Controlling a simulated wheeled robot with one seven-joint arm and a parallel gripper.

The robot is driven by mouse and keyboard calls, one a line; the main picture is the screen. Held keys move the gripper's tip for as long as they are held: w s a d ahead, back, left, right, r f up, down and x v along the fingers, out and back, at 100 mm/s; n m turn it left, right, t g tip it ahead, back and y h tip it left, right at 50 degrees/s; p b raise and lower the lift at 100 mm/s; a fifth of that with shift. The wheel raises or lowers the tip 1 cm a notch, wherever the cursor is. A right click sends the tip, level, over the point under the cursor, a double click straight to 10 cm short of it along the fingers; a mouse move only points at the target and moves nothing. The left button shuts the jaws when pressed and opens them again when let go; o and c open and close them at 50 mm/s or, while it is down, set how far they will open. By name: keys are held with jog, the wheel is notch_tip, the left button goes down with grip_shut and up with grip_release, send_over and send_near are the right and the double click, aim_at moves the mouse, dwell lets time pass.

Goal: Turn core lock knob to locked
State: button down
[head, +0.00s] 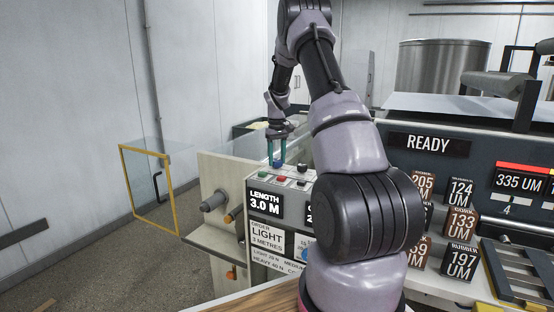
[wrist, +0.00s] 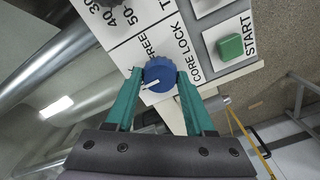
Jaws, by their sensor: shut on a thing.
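The blue core lock knob (wrist: 158,72) sits on the white panel beside the printed words CORE LOCK and FREE. Its white pointer mark is on the lower left side of the knob in the wrist view, and no LOCKED label can be made out. My gripper (wrist: 158,76) has its two teal fingers on either side of the knob, shut on it. In the head view my gripper (head: 276,162) reaches down onto the console top, with the blue knob (head: 278,165) showing small between the fingertips.
A green START button (wrist: 231,47) is close to the right of the knob in the wrist view. A dial with numbers (wrist: 112,8) is at upper left. In the head view, red and dark buttons (head: 282,178) sit near the gripper, and a yellow-framed clear gate (head: 148,187) stands open-sided at left.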

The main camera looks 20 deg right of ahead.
aim_at(277, 160)
jog(key=shift+c, duration=1.3)
grip_release()
jog(key=shift+r, duration=0.1)
notch_tip(277, 160, up, 11)
